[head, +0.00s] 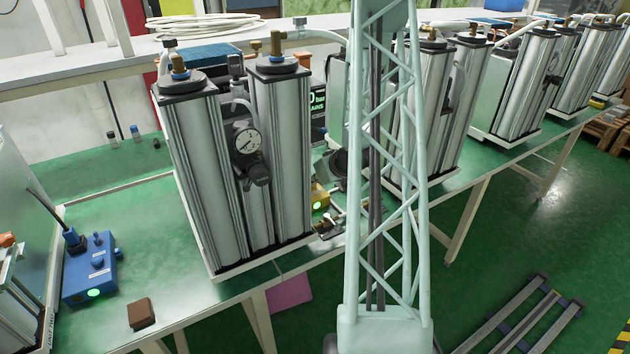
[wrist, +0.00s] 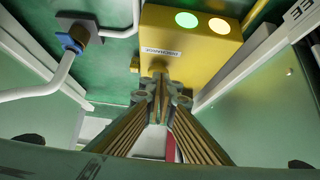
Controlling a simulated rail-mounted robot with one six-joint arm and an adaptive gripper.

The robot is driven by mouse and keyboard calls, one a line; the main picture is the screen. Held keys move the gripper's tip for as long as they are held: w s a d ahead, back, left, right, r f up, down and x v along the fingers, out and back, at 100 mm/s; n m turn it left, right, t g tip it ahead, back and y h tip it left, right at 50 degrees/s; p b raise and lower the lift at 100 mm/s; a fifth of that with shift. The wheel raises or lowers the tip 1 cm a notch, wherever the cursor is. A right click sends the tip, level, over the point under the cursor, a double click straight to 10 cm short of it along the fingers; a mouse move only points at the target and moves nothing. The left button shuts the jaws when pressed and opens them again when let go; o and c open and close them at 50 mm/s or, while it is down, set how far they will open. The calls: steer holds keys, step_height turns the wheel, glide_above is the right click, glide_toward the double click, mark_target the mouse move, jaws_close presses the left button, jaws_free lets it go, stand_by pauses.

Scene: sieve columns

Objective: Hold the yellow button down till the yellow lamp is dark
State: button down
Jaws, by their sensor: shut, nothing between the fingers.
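A yellow box (wrist: 172,40) with a white label shows in the wrist view. Two round lamps are on it: a bright green one (wrist: 186,20) and a glowing yellow-orange one (wrist: 220,26). My gripper (wrist: 158,76) is shut and empty, its fingertips at the near edge of the box just below the label. The button is not clearly seen; the fingertips may cover it, and I cannot tell whether they press it. In the head view the yellow box (head: 320,196) is partly hidden behind the metal columns, with a green light showing.
Silver twin columns (head: 238,165) with a gauge stand left of the box in the head view. A blue box (head: 90,268) with a green lamp and a brown block (head: 142,313) are on the green bench. In the wrist view a white pipe (wrist: 45,92) runs at left.

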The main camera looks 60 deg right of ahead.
steer(key=shift+f, duration=0.1)
steer(key=shift+f+b, duration=0.75)
steer(key=shift+f, duration=0.2)
steer(key=shift+s, duration=0.1)
steer(key=shift+a+f, duration=0.15)
steer(key=shift+f, duration=0.05)
steer(key=shift+r, duration=0.1)
stand_by(0.8)
steer(key=shift+s+a+r, duration=0.1)
steer(key=shift+s+r, duration=0.1)
steer(key=shift+r, duration=0.1)
steer(key=p+v, duration=0.2)
steer(key=v, duration=0.7)
steer(key=shift+r+p, duration=0.2)
steer(key=shift+p, duration=0.1)
steer(key=shift+s+r, duration=0.1)
steer(key=shift+s, duration=0.05)
stand_by(0.4)
